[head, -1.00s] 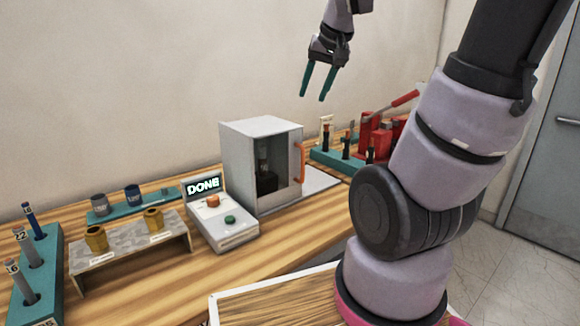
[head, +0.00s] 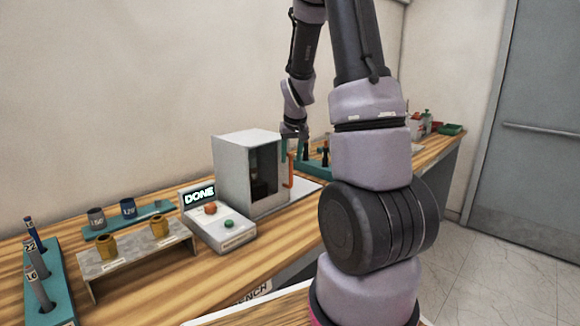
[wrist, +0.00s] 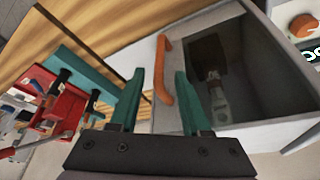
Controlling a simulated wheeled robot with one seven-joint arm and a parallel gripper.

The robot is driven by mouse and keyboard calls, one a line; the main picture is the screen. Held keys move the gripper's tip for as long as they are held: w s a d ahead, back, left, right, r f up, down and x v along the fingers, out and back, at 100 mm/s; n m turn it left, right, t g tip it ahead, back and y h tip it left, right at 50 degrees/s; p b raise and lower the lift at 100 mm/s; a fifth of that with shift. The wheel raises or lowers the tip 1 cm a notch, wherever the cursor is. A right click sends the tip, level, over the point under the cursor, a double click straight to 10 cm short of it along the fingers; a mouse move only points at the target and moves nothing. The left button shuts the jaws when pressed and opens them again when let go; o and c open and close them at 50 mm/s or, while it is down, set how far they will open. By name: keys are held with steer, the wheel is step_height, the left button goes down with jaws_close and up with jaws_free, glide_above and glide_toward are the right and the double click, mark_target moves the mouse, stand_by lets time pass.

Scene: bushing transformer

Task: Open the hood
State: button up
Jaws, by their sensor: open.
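The hood is a pale box (head: 232,162) with a dark window in its front, standing on the wooden bench. An orange handle (head: 291,170) sits at the right edge of its front. In the wrist view the hood's window (wrist: 238,75) and the handle (wrist: 162,62) are close to me. My gripper (wrist: 159,75) is open, with its teal fingers on either side of the handle as seen there. I cannot tell whether a finger touches it. In the head view my gripper (head: 296,150) is beside the handle. A dark upright object shows dimly inside the window.
A control box (head: 219,222) reading "DONE" stands left of the hood. A stand with brass parts (head: 130,252) and a teal rack (head: 40,285) are further left. A teal tool rack (head: 315,172) and red equipment (wrist: 62,105) lie beyond the hood, partly hidden by my arm.

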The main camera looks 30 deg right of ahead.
mark_target(291, 161)
steer(key=shift+x, duration=2.25)
steer(key=shift+r, duration=0.1)
jaws_close()
